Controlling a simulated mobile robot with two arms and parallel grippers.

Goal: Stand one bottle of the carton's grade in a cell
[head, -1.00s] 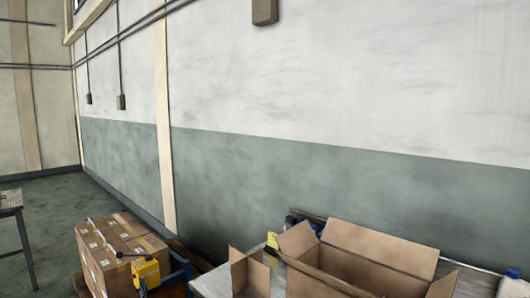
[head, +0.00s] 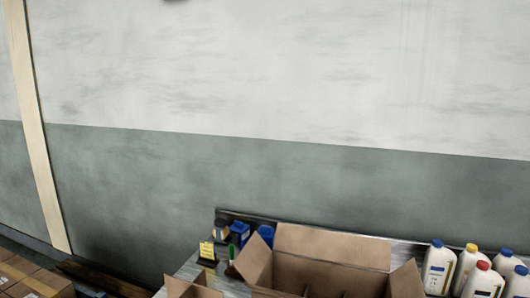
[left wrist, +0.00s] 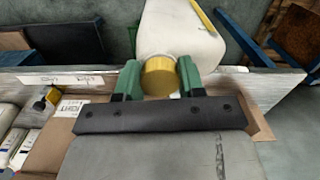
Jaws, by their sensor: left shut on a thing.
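In the left wrist view my left gripper (left wrist: 160,82) has its green fingers shut at the yellow cap (left wrist: 159,77) of a white bottle (left wrist: 180,35). The bottle's body extends beyond the fingers, and its label face is not readable. Cardboard (left wrist: 72,142) also shows below the gripper in the left wrist view. Several white bottles with blue, yellow and red caps (head: 472,247) stand right of the carton. My right gripper is in neither view.
A smaller open box (head: 190,288) is at the front left. Stacked cartons (head: 32,280) lie at the far left. The wall is close behind.

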